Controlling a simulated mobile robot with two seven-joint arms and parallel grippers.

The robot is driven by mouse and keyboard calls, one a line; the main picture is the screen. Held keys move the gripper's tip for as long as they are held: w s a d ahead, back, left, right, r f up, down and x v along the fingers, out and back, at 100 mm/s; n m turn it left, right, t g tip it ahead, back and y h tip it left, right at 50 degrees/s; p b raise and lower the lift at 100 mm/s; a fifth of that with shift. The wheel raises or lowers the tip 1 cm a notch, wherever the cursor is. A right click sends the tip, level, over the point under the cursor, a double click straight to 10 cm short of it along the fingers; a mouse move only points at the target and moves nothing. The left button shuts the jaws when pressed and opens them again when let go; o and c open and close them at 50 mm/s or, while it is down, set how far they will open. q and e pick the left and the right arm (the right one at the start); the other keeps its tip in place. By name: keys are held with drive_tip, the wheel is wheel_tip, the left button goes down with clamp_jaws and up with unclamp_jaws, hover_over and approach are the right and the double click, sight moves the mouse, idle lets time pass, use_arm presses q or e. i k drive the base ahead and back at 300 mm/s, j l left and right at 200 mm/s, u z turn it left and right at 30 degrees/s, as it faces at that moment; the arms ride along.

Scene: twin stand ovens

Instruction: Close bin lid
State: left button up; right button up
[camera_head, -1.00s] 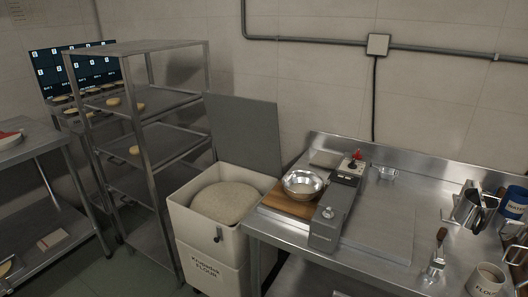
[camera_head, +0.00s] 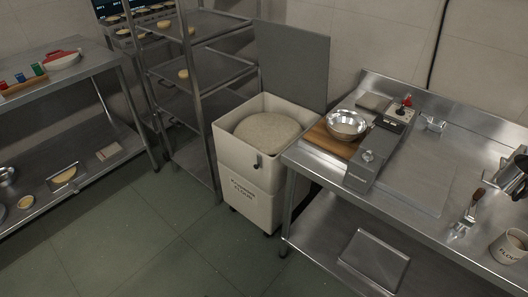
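The white flour bin (camera_head: 233,154) stands on the floor in the middle of the head view, between the metal rack and the right-hand steel table. Its grey lid (camera_head: 292,66) is open and stands upright at the bin's back edge. A pale heap of flour (camera_head: 268,134) shows inside. Neither of my grippers is in view.
A steel table (camera_head: 420,190) on the right holds a scale, a metal bowl (camera_head: 346,124) and a wooden board close beside the bin. Another steel table (camera_head: 60,75) is at far left. Green floor (camera_head: 170,250) is clear in front.

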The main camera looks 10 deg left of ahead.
sight(294, 62)
drive_tip(key=i+j+z, duration=0.2)
drive_tip(key=z, duration=0.8)
drive_tip(key=i+j+z, duration=0.1)
drive_tip(key=j+z, duration=0.15)
drive_tip(key=j, duration=0.15)
drive_tip(key=i+j+z, duration=0.1)
drive_tip(key=j+z, duration=0.2)
drive_tip(key=j, duration=0.5)
drive_tip(key=i+j+z, duration=0.1)
drive_tip(key=j, duration=0.4)
